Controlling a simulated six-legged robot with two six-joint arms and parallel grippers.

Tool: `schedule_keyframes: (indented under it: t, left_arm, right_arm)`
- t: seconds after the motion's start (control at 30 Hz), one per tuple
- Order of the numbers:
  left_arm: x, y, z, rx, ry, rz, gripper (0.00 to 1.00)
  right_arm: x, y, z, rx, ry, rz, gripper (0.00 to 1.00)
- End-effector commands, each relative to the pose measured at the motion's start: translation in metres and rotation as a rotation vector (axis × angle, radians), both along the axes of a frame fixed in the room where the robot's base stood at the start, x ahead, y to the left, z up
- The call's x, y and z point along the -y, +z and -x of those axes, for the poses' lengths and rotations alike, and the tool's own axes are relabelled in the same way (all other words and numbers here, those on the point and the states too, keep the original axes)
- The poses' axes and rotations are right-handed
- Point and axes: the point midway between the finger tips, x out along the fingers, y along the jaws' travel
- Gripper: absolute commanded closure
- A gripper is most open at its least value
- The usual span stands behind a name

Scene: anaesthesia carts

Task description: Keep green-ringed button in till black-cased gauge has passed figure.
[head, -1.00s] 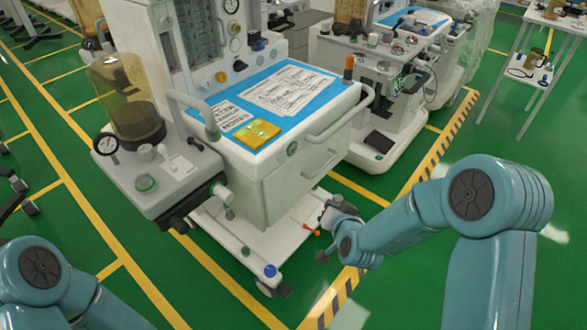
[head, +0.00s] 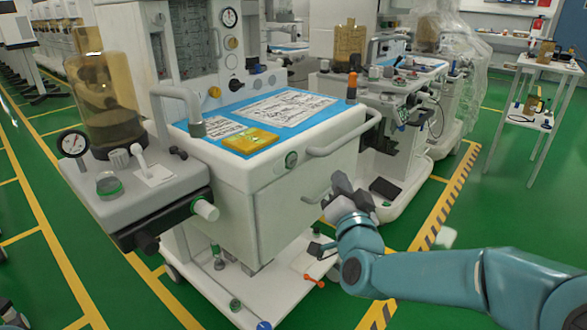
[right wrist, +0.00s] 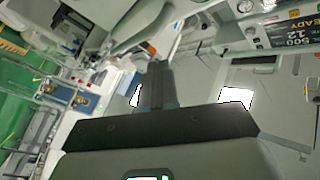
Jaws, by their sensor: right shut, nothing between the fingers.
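A black-cased gauge (head: 73,143) with a white dial stands at the left end of the cart's grey side shelf. Its needle and figures are too small to read. A round grey button with a green ring (head: 109,184) sits on the same shelf, in front of the brown glass jar. My right gripper (head: 338,192) is shut and empty, in front of the cart's drawer side and well to the right of the button. Its closed fingers also show in the right wrist view (right wrist: 155,85). My left gripper is out of view.
The cart (head: 280,205) has a blue top with papers and a yellow packet (head: 250,140). A white handle (head: 345,135) juts out at right. Another gauge (head: 229,18) is on the upright panel.

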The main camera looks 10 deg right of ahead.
Motion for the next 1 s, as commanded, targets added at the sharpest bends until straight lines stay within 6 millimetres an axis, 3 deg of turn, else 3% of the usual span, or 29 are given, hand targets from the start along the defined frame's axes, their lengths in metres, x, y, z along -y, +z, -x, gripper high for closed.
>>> schedule_keyframes:
  t: [0.27,0.7,1.0]
  left_arm:
    - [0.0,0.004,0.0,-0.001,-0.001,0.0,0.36]
    - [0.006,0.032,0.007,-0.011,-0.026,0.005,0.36]
    - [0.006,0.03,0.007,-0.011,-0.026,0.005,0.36]
  right_arm:
    - [-0.003,0.001,-0.004,-0.001,0.001,0.0,1.0]
    - [-0.039,0.002,-0.049,-0.003,0.002,0.0,1.0]
    - [-0.053,0.0,-0.068,-0.002,0.001,0.001,1.0]
